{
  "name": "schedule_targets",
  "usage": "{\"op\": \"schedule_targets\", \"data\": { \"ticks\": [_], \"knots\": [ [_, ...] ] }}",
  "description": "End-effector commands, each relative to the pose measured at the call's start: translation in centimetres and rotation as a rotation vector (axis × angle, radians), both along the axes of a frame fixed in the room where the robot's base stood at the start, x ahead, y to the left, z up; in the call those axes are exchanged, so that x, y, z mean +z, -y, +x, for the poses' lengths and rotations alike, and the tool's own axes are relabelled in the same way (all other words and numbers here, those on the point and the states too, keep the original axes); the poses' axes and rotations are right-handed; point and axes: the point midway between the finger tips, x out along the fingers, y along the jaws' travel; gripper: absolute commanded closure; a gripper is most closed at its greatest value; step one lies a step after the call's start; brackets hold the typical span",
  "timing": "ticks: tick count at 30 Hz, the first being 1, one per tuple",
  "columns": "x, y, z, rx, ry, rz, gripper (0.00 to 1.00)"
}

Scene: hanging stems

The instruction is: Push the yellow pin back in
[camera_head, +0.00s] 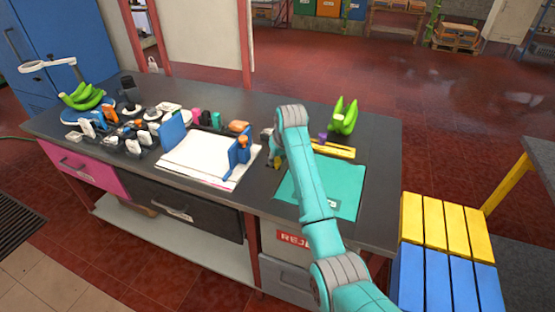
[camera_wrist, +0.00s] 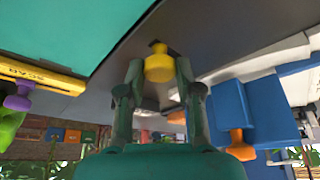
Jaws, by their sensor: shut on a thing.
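The yellow pin (camera_wrist: 158,62) shows its round head between the two fingertips of my gripper (camera_wrist: 157,72) in the wrist view. The fingers are closed on it from both sides. In the head view the pin shows as a small yellow spot (camera_head: 277,163) beside my gripper (camera_head: 270,150), which is partly hidden by my arm. They are over the strip of dark table between the white sheets and the teal mat. What the pin's shaft goes into, and how deep, I cannot tell.
A blue block (camera_head: 236,158) with an orange pin (camera_head: 243,142) stands left of my gripper. The teal mat (camera_head: 345,190) is mostly bare. Small parts crowd the table's left.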

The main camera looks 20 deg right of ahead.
Motion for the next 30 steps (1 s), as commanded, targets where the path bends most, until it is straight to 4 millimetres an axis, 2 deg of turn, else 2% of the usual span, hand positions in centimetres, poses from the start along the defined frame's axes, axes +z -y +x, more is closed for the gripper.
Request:
{"op": "schedule_targets", "data": {
  "ticks": [4,5,7,16,20,23,30],
  "knots": [
    [-0.2,0.2,-0.2,-0.002,-0.009,-0.002,1.0],
    [-0.2,0.2,-0.2,-0.002,-0.009,-0.002,0.58],
    [-0.2,0.2,-0.2,-0.002,-0.009,-0.002,0.42],
    [-0.1,0.1,-0.1,-0.001,-0.006,-0.001,0.42],
    [0.6,0.1,-0.3,-0.001,-0.003,0.0,0.42],
    [1.9,0.2,-0.8,-0.001,-0.002,0.0,0.42],
    [6.3,0.6,-2.6,-0.001,-0.002,-0.001,0.42]
  ]
}}
